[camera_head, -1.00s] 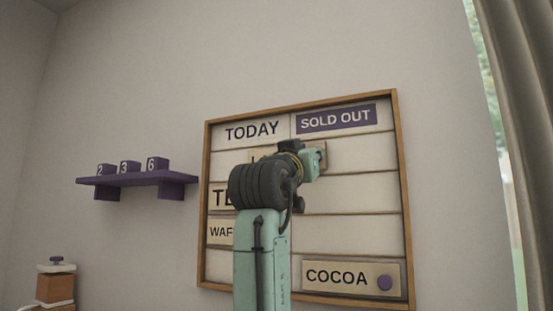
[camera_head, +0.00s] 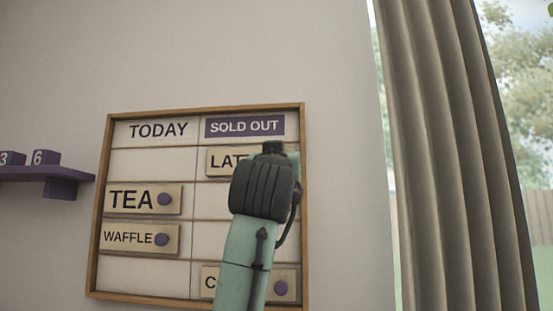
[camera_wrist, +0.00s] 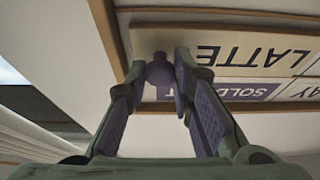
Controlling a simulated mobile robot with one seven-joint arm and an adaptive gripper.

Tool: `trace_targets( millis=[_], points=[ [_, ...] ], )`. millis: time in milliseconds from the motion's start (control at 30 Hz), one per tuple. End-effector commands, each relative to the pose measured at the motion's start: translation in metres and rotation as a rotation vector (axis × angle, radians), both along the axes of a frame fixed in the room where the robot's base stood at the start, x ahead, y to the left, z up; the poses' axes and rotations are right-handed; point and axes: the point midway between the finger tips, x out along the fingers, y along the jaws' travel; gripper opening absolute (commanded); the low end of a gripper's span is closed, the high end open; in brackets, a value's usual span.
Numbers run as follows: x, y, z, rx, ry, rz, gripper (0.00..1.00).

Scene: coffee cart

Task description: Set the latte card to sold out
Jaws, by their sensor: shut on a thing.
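The latte card (camera_head: 220,161) is a cream plate with dark letters in the right column of the menu board (camera_head: 150,277), just below the purple SOLD OUT header (camera_head: 244,126). My arm hides its right part in the head view. In the wrist view the latte card (camera_wrist: 255,52) appears upside down with a purple knob (camera_wrist: 158,73) at one end. My gripper (camera_wrist: 160,68) is shut on that knob, one finger on each side. I cannot tell whether the card's back touches the board.
The tea card (camera_head: 131,199) and waffle card (camera_head: 128,238) sit in the left column. The cocoa card (camera_head: 281,288), partly hidden, sits low in the right column. A purple shelf with number blocks (camera_head: 46,157) is at left; a curtain (camera_head: 445,150) is at right.

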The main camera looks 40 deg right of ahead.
Motion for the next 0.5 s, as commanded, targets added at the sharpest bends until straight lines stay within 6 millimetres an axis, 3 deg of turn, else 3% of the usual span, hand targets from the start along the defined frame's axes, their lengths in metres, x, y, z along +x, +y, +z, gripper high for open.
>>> trace_targets(
  millis=[67,100,400,500],
  points=[
    [-0.0031,-0.0026,0.0000,0.002,-0.002,-0.007,0.00],
    [-0.0032,-0.0027,0.0000,0.002,-0.002,-0.007,0.22],
    [-0.0025,-0.0020,0.0000,0.002,-0.002,-0.006,0.42],
    [-0.0021,-0.0016,0.0001,0.001,-0.002,-0.006,0.42]
  ],
)
